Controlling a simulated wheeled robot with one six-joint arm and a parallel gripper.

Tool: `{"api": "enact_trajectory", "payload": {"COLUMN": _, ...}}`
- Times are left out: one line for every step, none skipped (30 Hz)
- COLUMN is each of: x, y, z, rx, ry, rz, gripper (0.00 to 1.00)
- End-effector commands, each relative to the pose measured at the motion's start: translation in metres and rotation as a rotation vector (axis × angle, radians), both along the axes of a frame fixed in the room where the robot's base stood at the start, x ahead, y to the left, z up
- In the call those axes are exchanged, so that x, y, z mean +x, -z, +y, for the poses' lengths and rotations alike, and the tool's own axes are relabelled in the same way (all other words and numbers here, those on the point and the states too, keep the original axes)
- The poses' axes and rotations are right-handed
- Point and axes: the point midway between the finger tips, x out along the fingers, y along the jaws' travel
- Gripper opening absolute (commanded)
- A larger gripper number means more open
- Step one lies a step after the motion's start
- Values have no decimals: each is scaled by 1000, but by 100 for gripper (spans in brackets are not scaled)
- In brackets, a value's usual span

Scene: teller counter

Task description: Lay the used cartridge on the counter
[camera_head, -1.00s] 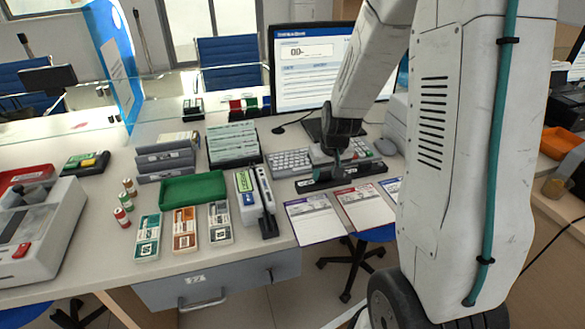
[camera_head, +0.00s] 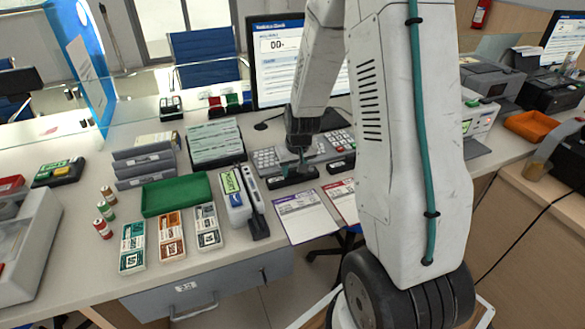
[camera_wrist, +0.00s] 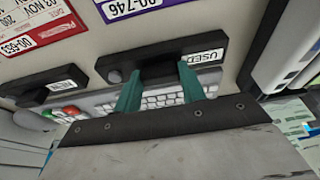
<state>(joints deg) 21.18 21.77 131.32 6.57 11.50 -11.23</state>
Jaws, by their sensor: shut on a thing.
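The used cartridge (camera_head: 293,177) is a dark bar near the counter's front edge, below the keyboard. In the wrist view the used cartridge (camera_wrist: 140,62) shows its white "USED" label at its right end. My gripper (camera_head: 300,160) points down at it from above. In the wrist view, the teal fingertips of my gripper (camera_wrist: 160,80) are shut on the cartridge's middle. I cannot tell whether its underside touches the counter (camera_head: 110,265). A second dark cartridge (camera_head: 342,163) lies to its right; it also shows in the wrist view (camera_wrist: 45,84) with a white label.
The keyboard (camera_head: 265,160) and monitor (camera_head: 282,55) stand behind. Two printed forms (camera_head: 305,215) lie in front, by the edge. A white-and-black device (camera_head: 238,198) stands close on the left, beside a green tray (camera_head: 176,194). Bare counter shows at the front left.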

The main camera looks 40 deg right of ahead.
Motion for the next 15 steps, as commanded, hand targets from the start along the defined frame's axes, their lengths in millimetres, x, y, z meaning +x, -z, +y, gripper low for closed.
{"api": "enact_trajectory", "payload": {"x": 0, "y": 1, "z": 0, "rx": 0, "ry": -1, "rz": 0, "gripper": 16}}
{"api": "enact_trajectory", "payload": {"x": 0, "y": 1, "z": 1, "rx": 0, "ry": -1, "rz": 0, "gripper": 16}}
{"api": "enact_trajectory", "payload": {"x": 0, "y": 3, "z": 1, "rx": 0, "ry": -1, "rz": 1, "gripper": 16}}
{"api": "enact_trajectory", "payload": {"x": 0, "y": 3, "z": 1, "rx": -1, "ry": -2, "rz": 0, "gripper": 46}}
{"api": "enact_trajectory", "payload": {"x": 0, "y": 2, "z": 1, "rx": -1, "ry": -2, "rz": 0, "gripper": 54}}
{"api": "enact_trajectory", "payload": {"x": 0, "y": 2, "z": 1, "rx": -1, "ry": -2, "rz": 0, "gripper": 62}}
{"api": "enact_trajectory", "payload": {"x": 0, "y": 2, "z": 1, "rx": -1, "ry": -2, "rz": 0, "gripper": 62}}
{"api": "enact_trajectory", "payload": {"x": 0, "y": 2, "z": 1, "rx": 0, "ry": -2, "rz": 0, "gripper": 62}}
{"api": "enact_trajectory", "payload": {"x": 0, "y": 2, "z": 1, "rx": 0, "ry": -2, "rz": 0, "gripper": 62}}
{"api": "enact_trajectory", "payload": {"x": 0, "y": 2, "z": 1, "rx": 0, "ry": -2, "rz": 0, "gripper": 62}}
{"api": "enact_trajectory", "payload": {"x": 0, "y": 2, "z": 2, "rx": 0, "ry": -2, "rz": 0, "gripper": 62}}
{"api": "enact_trajectory", "payload": {"x": 0, "y": 2, "z": 2, "rx": 0, "ry": -3, "rz": 0, "gripper": 62}}
{"api": "enact_trajectory", "payload": {"x": 0, "y": 2, "z": 2, "rx": 0, "ry": -3, "rz": 0, "gripper": 62}}
{"api": "enact_trajectory", "payload": {"x": 1, "y": 2, "z": 2, "rx": 0, "ry": -3, "rz": 0, "gripper": 62}}
{"api": "enact_trajectory", "payload": {"x": 1, "y": 1, "z": 2, "rx": 0, "ry": -3, "rz": -1, "gripper": 62}}
